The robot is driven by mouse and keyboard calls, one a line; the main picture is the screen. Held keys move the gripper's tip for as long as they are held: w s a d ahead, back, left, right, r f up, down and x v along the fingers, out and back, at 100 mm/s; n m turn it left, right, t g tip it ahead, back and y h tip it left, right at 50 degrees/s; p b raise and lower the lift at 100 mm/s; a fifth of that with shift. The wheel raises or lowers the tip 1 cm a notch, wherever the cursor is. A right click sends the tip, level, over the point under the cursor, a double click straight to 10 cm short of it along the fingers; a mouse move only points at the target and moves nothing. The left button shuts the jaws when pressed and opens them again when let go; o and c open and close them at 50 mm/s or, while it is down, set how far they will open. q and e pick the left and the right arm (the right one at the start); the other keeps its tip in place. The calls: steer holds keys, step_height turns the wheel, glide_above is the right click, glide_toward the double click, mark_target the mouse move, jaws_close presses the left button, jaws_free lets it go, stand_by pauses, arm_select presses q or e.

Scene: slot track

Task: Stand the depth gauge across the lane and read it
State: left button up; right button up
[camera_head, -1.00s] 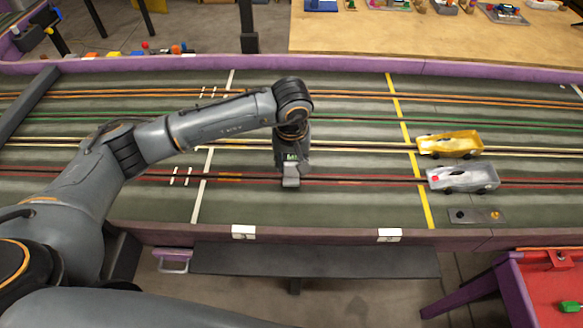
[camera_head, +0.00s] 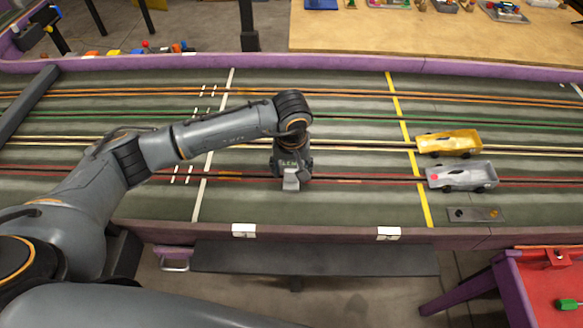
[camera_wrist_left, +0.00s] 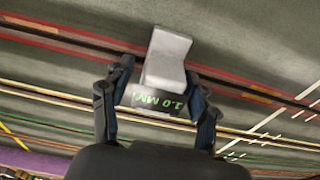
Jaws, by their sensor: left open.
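The depth gauge (camera_head: 291,181) is a small pale grey block with a dark display, standing over the red-lined lane (camera_head: 350,181). In the left wrist view the gauge (camera_wrist_left: 167,58) reaches across the slot, and its green digits look like 1.0 MM. My left gripper (camera_head: 291,170) is over the gauge. In the wrist view its fingers (camera_wrist_left: 158,72) are spread, one on each side of the gauge's display, with small gaps visible. The gauge's underside is hidden. My right gripper is not in view.
A yellow car (camera_head: 449,144) and a silver car (camera_head: 462,177) stand right of the yellow line (camera_head: 408,140). A dark plate (camera_head: 476,214) lies near the front edge. The purple border (camera_head: 345,231) edges the track. The lane between gauge and yellow line is clear.

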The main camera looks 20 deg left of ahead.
mark_target(291, 169)
arm_select(q)
steer(key=shift+r, duration=0.45)
steer(key=r, duration=0.3)
steer(key=r+b, duration=0.1)
steer(key=r, duration=0.3)
steer(key=s+r, duration=0.1)
steer(key=r, duration=0.2)
steer(key=shift+s+d+r+b, duration=0.1)
steer(key=shift+d+r+b, duration=0.15)
steer(key=shift+b, duration=0.1)
steer(key=shift+s+r, duration=0.1)
steer(key=shift+r, duration=0.3)
